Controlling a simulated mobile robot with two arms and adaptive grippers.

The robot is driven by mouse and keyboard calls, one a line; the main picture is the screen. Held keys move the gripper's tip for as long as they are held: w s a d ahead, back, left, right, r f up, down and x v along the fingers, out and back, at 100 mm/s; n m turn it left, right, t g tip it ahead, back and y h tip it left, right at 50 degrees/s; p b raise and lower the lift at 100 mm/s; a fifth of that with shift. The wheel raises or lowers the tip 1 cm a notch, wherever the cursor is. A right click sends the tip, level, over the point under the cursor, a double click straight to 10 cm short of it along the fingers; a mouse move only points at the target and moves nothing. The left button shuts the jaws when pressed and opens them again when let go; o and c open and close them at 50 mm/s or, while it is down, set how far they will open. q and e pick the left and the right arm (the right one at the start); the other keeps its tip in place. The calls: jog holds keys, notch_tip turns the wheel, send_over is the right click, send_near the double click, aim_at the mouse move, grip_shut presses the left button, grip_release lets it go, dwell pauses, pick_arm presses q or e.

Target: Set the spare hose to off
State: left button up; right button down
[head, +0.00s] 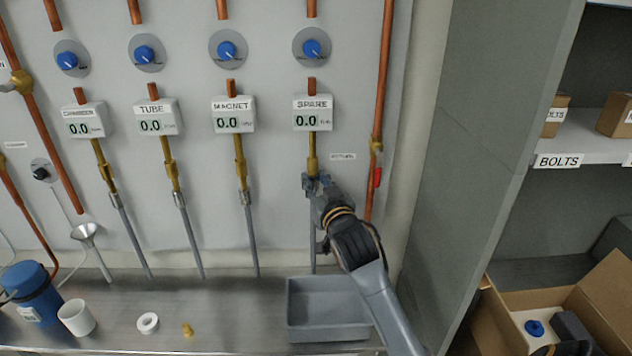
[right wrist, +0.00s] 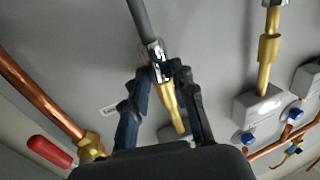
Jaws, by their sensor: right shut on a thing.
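The spare hose (head: 313,238) is a grey hose hanging below the SPARE gauge (head: 312,117), which reads 0.0. Its upper end meets a brass fitting (head: 312,152); the brass also shows in the right wrist view (right wrist: 171,100). A blue knob (head: 312,47) on a round grey plate sits above the gauge. My right gripper (head: 313,183) is shut on the silver hose connector (right wrist: 154,52) at the bottom of the brass fitting. The fingers partly hide the connector. My left gripper is not in view.
CHAMBER, TUBE and MAGNET (head: 233,118) gauges with hoses hang to the left. A red valve handle (head: 377,177) sits close right of my gripper. A grey tray (head: 328,325) stands on the counter below. A cup (head: 77,318), white ring and brass piece stand left.

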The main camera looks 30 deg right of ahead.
notch_tip(320, 180, down, 4)
jog(key=shift+f+b, duration=0.15)
jog(key=shift+b, duration=0.9)
jog(key=c, duration=1.1)
grip_release()
jog(key=shift+s, duration=0.1)
jog(key=v, duration=1.1)
jog(key=shift+s+a, duration=0.1)
jog(key=shift+s, duration=0.3)
